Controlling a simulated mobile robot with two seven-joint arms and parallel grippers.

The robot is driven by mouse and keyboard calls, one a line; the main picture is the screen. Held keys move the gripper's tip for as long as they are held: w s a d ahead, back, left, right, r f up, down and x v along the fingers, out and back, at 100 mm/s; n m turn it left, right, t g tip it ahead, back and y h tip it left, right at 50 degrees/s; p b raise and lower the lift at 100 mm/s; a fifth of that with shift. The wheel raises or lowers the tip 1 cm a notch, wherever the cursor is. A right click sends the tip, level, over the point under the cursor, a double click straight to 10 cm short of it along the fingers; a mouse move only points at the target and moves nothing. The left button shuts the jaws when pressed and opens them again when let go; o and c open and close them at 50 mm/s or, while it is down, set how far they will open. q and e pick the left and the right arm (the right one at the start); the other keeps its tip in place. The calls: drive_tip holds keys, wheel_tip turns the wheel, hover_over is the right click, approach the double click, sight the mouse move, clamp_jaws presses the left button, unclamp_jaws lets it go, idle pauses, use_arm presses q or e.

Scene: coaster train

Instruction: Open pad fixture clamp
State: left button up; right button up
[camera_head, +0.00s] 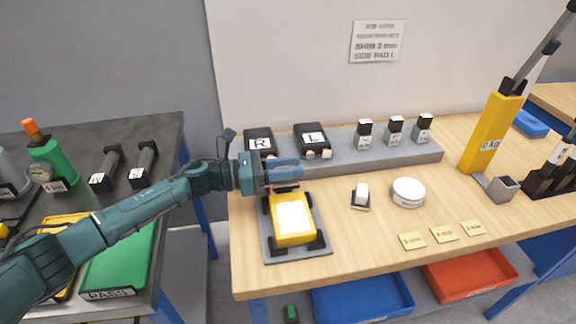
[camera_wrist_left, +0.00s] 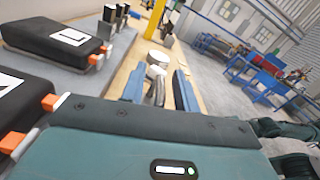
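My left gripper (camera_head: 285,170) is above the far end of a grey plate (camera_head: 284,255), which carries a yellow block (camera_head: 292,236) with a white top and black parts at its corners. In the left wrist view, the blue fingers of the gripper (camera_wrist_left: 160,90) are apart. A grey metallic part shows between them; whether it is the clamp lever, and whether they touch it, I cannot tell. The arm and gripper hide the plate's far end, so the clamp's state is unclear. My right gripper is not in view.
Black blocks marked R (camera_head: 259,141) and L (camera_head: 312,138) sit on a grey shelf behind. A small white piece on a dark base (camera_head: 360,195) and a white round tin (camera_head: 408,192) stand to the right. A yellow upright tool (camera_head: 490,135) stands farther right.

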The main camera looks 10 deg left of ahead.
use_arm(q)
clamp_jaws()
